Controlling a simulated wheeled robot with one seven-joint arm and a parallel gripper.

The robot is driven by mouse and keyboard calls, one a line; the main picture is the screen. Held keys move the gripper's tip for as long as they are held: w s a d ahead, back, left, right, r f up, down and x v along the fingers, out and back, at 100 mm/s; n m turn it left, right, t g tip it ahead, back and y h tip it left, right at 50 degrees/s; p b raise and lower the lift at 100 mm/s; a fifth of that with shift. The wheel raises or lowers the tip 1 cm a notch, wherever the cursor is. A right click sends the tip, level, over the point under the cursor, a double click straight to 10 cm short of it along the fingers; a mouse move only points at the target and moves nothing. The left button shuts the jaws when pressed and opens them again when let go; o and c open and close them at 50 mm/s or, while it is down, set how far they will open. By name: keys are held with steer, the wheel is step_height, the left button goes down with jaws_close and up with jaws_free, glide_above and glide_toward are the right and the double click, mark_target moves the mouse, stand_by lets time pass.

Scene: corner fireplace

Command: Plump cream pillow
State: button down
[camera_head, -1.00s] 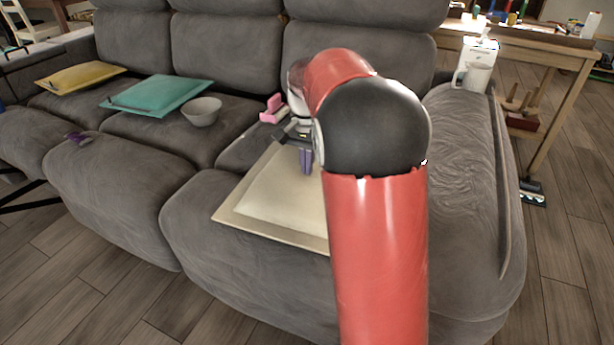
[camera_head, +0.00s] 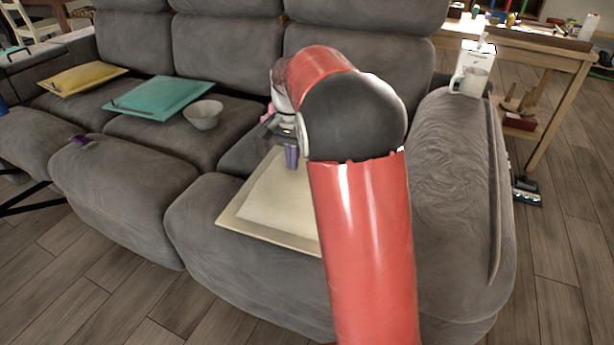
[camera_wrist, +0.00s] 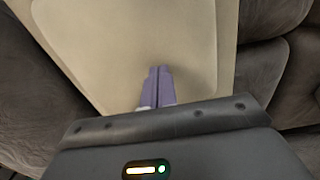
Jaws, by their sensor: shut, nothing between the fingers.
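The cream pillow (camera_head: 262,222) lies flat on the right seat of the grey sofa, partly hidden behind my red arm in the head view. In the wrist view the pillow (camera_wrist: 120,45) fills much of the upper middle, with a raised centre and a flat border. My gripper (camera_head: 291,158) points down over the pillow's back part, its purple fingers together with nothing between them. In the wrist view the fingers (camera_wrist: 158,84) show against the pillow's surface. I cannot tell whether the tips touch it.
A grey bowl (camera_head: 203,115), a teal pillow (camera_head: 160,97) and a yellow pillow (camera_head: 82,79) lie on the sofa to the left. The wooden floor in front is clear.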

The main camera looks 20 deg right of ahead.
steer(key=shift+f+b, duration=0.9)
steer(key=shift+f, duration=0.55)
steer(key=shift+r+p, duration=1.4)
steer(key=shift+r, duration=0.15)
steer(key=shift+f, duration=0.1)
steer(key=shift+s+r, duration=0.2)
steer(key=shift+r, duration=0.05)
steer(key=s+a+r+n+t, duration=0.2)
steer(key=s+r+n, duration=0.15)
steer(key=s, duration=0.65)
steer(key=s+a+r+n+t, duration=0.2)
steer(key=s+r, duration=0.3)
steer(key=s, duration=0.4)
steer(key=s+a+f+n+t, duration=0.1)
steer(key=s+f+n, duration=0.2)
steer(key=s, duration=0.6)
steer(key=shift+s+t, duration=0.3)
steer(key=shift+s, duration=0.05)
